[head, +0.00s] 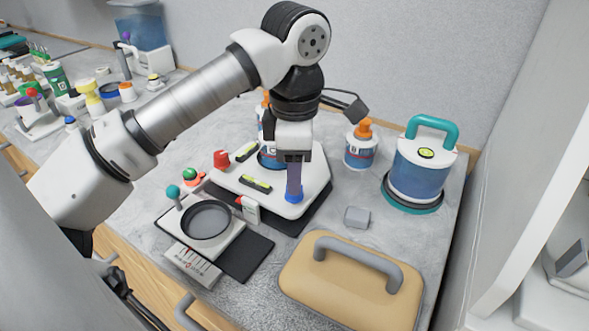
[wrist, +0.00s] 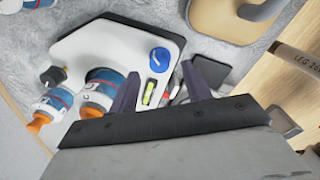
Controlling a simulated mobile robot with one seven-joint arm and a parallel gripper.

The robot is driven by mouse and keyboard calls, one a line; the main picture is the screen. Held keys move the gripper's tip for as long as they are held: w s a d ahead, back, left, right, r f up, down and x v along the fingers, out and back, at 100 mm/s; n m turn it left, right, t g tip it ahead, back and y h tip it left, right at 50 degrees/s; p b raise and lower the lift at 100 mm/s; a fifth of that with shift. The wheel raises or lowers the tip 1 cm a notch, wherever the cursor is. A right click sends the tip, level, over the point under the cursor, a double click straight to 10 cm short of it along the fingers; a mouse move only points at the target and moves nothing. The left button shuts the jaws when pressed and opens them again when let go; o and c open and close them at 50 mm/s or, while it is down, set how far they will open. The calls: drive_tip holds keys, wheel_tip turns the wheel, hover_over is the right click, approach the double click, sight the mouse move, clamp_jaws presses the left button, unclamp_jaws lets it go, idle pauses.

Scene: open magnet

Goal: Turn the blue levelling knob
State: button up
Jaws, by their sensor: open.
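The blue levelling knob (head: 293,197) sits at the front right corner of a white levelling plate (head: 258,190). My gripper (head: 294,187) points down right over the knob. In the wrist view my gripper (wrist: 160,72) is open, its two dark fingers spread either side of the knob's line, with the knob just beyond the tips. Nothing is held. I cannot tell how much height is left between tips and knob.
A tan handled block (head: 345,290) is in front, a small grey block (head: 357,217) to the right. A teal-handled jar (head: 420,175) and an orange-capped bottle (head: 361,150) stand behind right.

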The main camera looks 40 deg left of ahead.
wheel_tip(320, 180, up, 10)
drive_tip(key=p, duration=0.5)
drive_tip(key=shift+d, duration=0.15)
drive_tip(key=shift+s+f, duration=0.1)
